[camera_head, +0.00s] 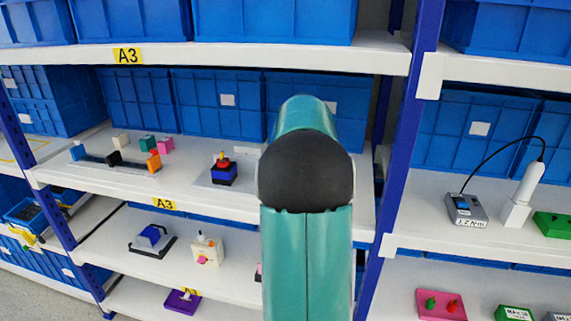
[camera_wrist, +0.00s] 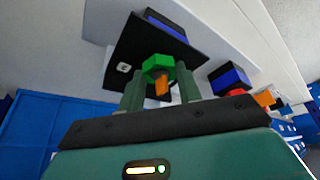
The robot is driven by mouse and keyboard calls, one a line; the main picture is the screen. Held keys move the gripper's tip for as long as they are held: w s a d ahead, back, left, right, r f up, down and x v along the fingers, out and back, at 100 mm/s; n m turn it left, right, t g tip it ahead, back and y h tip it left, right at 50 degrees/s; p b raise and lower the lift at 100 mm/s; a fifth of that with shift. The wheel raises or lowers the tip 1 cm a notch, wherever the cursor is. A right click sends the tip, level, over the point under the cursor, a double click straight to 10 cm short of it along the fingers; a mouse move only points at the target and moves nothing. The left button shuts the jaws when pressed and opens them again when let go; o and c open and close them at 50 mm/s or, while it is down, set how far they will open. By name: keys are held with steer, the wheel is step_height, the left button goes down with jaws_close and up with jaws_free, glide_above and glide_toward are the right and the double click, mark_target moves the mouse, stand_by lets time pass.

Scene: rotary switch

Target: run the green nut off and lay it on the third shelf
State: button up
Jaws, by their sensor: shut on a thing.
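In the wrist view, the green nut (camera_wrist: 158,66) sits between the two fingers of my gripper (camera_wrist: 160,72), which is shut on it. An orange threaded end (camera_wrist: 163,89) shows at the nut, pointing toward the wrist camera. Behind the nut is a black plate (camera_wrist: 122,55) with a small white label, and a blue block (camera_wrist: 166,25) is at its far edge. Whether the nut is still on a thread cannot be told. In the head view my arm hides my gripper and the nut. Which shelf is the third is not marked.
A blue and black block with a red top (camera_wrist: 230,78) stands close beside the plate; it also shows in the head view (camera_head: 223,172). Coloured blocks (camera_head: 150,155) stand farther left. The shelf below holds a cream box (camera_head: 207,250). A blue post (camera_head: 405,150) rises right of my arm.

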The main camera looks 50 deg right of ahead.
steer(key=n, duration=0.2)
steer(key=n+y, duration=0.1)
steer(key=n, duration=0.1)
steer(key=n+y, duration=0.1)
steer(key=shift+d+n, duration=0.35)
steer(key=shift+n, duration=0.05)
steer(key=n+y, duration=0.1)
steer(key=n, duration=0.2)
steer(key=shift+d, duration=0.1)
steer(key=shift+o, duration=0.7)
steer(key=shift+r, duration=0.1)
steer(key=shift+c, duration=0.7)
steer(key=shift+r, duration=2.65)
